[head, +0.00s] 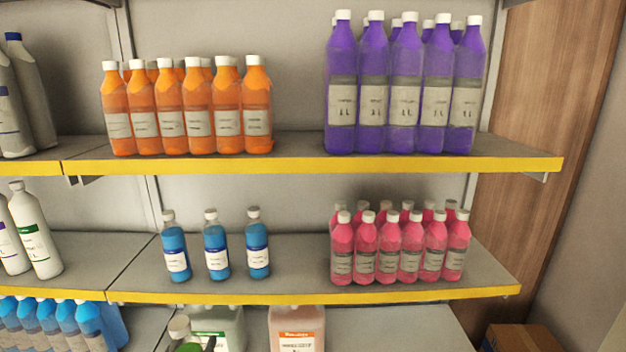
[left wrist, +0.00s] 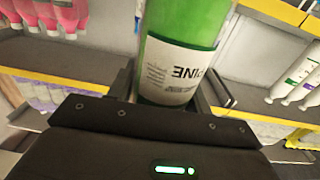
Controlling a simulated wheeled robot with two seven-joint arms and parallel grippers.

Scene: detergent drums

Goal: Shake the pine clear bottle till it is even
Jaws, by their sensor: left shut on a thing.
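The pine bottle (left wrist: 178,45) fills the upper middle of the left wrist view. It is clear, with bright green liquid and a white label whose word PINE reads upside down there. The visible part of the liquid looks an even green; the far end is cut off. My left gripper (left wrist: 170,88) is shut on the bottle, with a dark finger on each side of it. In the head view only the bottle's grey cap and green shoulder (head: 187,346) show at the bottom edge, beside a dark bit of the gripper (head: 210,344). My right gripper is not in view.
Yellow-edged shelves stand ahead. Orange bottles (head: 198,95) and purple bottles (head: 405,85) are on the upper shelf (head: 300,165). Blue bottles (head: 215,250) and pink bottles (head: 388,240) are on the middle one. A pink jug (head: 297,330) stands lower. A cardboard box (head: 522,338) sits bottom right.

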